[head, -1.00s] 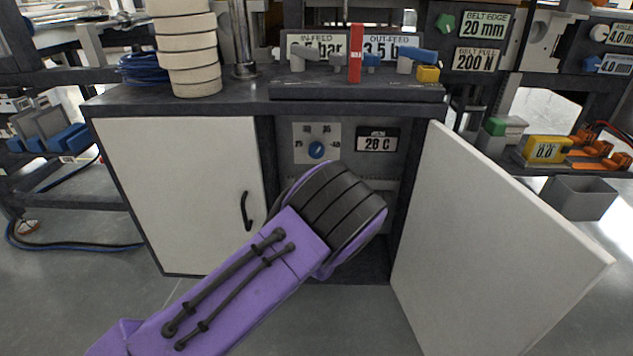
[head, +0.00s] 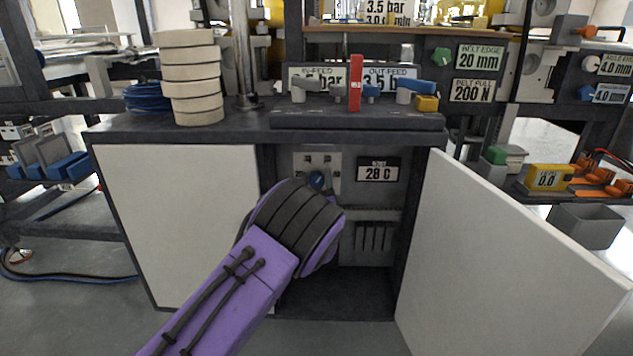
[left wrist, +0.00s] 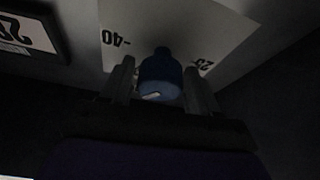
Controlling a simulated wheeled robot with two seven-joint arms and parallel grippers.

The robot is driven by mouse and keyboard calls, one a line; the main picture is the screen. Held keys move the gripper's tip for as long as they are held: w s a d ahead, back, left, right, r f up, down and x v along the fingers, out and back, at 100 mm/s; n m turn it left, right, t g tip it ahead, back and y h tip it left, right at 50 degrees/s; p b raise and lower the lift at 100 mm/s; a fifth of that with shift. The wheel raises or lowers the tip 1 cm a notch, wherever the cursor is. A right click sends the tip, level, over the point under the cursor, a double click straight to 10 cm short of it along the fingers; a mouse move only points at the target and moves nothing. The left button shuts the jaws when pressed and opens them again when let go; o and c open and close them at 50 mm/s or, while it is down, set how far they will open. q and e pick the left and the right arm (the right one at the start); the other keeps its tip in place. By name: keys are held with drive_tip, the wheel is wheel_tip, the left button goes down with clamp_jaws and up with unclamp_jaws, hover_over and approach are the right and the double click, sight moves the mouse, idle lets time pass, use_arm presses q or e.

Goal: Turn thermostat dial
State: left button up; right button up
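The thermostat dial is a blue knob (head: 317,180) on a pale scale plate (head: 333,164) inside the open cabinet. My left gripper comes in from the lower left in the head view, and its wrist hides its fingers there. In the left wrist view the blue dial (left wrist: 160,78) stands between the two fingers of my left gripper (left wrist: 160,75). The fingers are spread on either side with thin dark gaps; firm contact does not show. Marks 40 and 25 show beside the dial. The display (head: 378,171) reads 28 C. My right gripper is not in view.
The cabinet's left door (head: 180,225) is closed and its right door (head: 490,250) stands wide open. A vent panel (head: 372,238) sits below the display. White rolls (head: 190,80) and a valve row (head: 355,95) stand on top.

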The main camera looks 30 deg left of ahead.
use_arm(q)
drive_tip(key=c, duration=0.7)
